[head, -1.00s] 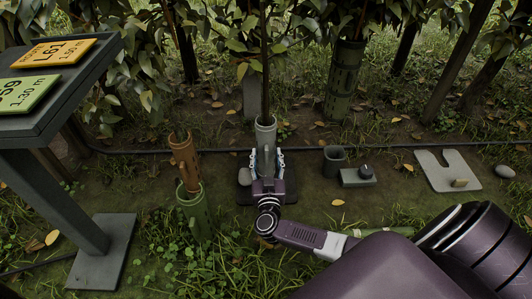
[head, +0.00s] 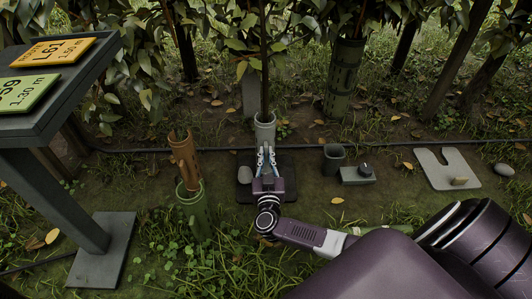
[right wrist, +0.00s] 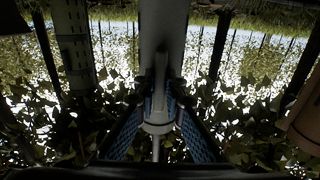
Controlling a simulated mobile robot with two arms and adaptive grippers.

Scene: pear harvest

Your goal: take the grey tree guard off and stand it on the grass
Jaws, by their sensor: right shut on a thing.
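The grey tree guard (head: 265,131) is a light grey tube standing upright around a thin trunk (head: 265,88) in the middle of the head view. In the right wrist view the guard (right wrist: 164,35) runs down the middle, its rim and the trunk below my fingers. My right gripper (head: 266,153) is at the near side of the guard. Its fingers (right wrist: 160,92) are closed on a narrow upright tab on the guard's side. The guard's lower part is hidden behind the gripper in the head view. My left gripper is not in view.
A brown tube (head: 184,155) and green tube (head: 193,207) stand left. A dark cup (head: 333,157), a small knobbed box (head: 357,175) and a slotted pale slab (head: 455,172) are right. A dark hose (head: 400,146) crosses behind. A sign stand (head: 62,195) is far left.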

